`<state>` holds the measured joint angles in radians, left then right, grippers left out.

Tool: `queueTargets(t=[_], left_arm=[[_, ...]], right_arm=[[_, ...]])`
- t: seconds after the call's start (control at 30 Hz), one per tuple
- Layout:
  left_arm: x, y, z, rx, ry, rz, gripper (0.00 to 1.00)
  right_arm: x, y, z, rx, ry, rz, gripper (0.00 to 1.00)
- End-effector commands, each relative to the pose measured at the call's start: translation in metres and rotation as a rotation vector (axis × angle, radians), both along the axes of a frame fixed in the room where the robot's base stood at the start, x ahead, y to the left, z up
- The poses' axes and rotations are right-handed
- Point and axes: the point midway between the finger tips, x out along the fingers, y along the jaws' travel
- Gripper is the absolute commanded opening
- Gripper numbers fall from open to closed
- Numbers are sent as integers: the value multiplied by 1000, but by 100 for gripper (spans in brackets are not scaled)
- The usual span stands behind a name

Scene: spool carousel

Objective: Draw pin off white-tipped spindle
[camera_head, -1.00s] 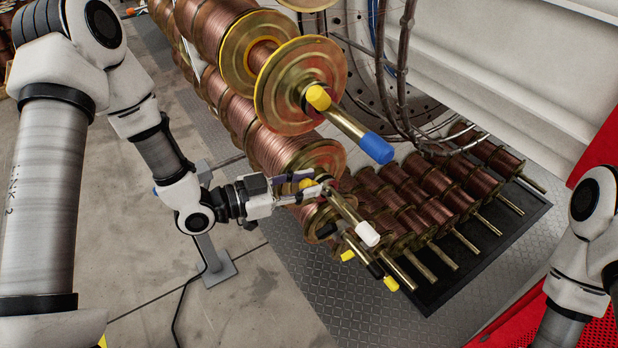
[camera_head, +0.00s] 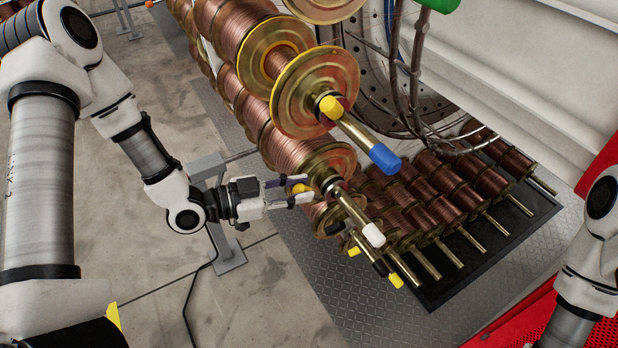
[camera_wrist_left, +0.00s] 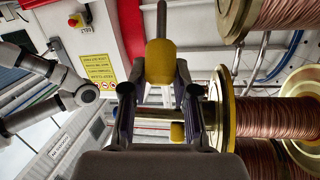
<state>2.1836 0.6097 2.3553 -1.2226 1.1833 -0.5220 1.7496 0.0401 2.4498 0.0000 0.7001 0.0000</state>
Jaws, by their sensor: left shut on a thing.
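The white-tipped spindle (camera_head: 352,211) juts toward the lower right from a copper spool, with its white tip (camera_head: 373,235) at the free end. My left gripper (camera_head: 301,190) is left of the spindle's base and apart from it. It is shut on the yellow head of a pin (camera_head: 299,188). In the left wrist view the pin's yellow head (camera_wrist_left: 160,62) sits between the fingertips, and its grey shaft (camera_wrist_left: 160,20) shows bare, with no spindle around it. My right gripper is out of view; only part of the right arm shows.
A blue-tipped spindle (camera_head: 383,158) with a yellow-headed pin (camera_head: 331,107) juts out above. Black- and yellow-tipped spindles crowd below. Several copper spools (camera_head: 455,196) lie on a dark mat at the right. Open floor (camera_head: 270,310) lies at the lower left.

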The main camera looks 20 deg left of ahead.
Motion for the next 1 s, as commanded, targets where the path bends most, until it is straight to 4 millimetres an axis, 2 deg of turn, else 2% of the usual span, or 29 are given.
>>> queueTargets(t=[0.03,0.3,0.5,0.7,1.0], left_arm=[[-5,6,6,-5,3,7,0],[-36,29,5,-4,0,7,0],[-56,47,3,-8,-5,10,0],[-70,56,2,-4,-4,5,0],[-72,56,-1,1,-1,0,0]], right_arm=[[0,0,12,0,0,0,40],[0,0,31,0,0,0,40],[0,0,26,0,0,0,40],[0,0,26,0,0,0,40],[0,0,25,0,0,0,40]])
